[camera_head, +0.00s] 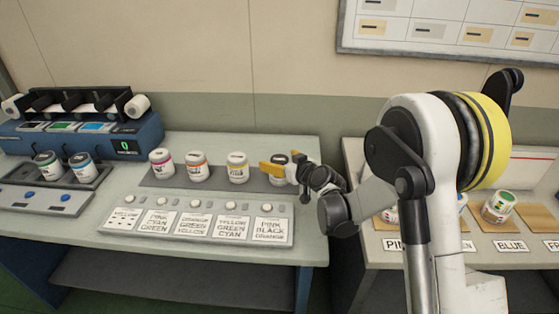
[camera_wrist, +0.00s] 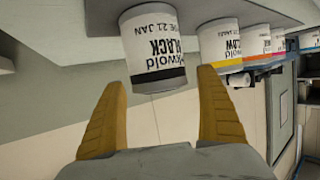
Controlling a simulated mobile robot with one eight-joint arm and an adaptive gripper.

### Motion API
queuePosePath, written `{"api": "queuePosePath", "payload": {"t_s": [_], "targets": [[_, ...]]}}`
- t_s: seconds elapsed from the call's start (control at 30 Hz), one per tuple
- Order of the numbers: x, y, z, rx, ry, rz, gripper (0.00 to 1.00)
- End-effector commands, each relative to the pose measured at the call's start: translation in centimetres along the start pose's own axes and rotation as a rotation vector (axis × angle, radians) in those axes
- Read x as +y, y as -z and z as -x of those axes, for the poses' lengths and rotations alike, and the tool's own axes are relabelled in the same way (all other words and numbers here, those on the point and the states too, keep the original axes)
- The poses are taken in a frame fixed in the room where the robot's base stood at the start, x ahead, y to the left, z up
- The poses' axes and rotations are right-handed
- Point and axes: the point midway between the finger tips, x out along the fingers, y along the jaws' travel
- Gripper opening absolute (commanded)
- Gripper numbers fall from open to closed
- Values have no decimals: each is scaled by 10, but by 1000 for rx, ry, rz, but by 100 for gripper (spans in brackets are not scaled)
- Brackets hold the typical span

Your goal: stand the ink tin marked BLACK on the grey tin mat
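The ink tin marked BLACK (camera_wrist: 154,50), white with a black band, appears upside down in the wrist view, where the camera is inverted. In the head view the tin (camera_head: 279,158) is at the right end of the grey tin mat (camera_head: 218,186), partly hidden behind my gripper (camera_head: 282,169). The mat also shows in the wrist view (camera_wrist: 100,14). My gripper's fingers (camera_wrist: 164,82) are open, tips just beside and short of the tin's lid end, with gaps on both sides.
Pink- (camera_head: 161,162), orange- (camera_head: 197,166) and yellow-banded tins (camera_head: 237,167) stand left of it on the mat. A button panel (camera_head: 190,222) with labels lies in front. A blue machine (camera_head: 140,130) with two tins (camera_head: 83,167) stands left. More tins (camera_head: 497,207) stand on the right table.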

Motion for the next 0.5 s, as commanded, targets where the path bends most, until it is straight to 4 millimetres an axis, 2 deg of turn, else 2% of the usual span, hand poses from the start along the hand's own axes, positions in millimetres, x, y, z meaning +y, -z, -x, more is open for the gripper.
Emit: {"api": "queuePosePath", "payload": {"t_s": [0.3,0.37,0.5], "targets": [[0,3,1,0,0,0,84],[0,4,8,0,-1,-1,84],[1,6,34,0,-3,0,84]]}}
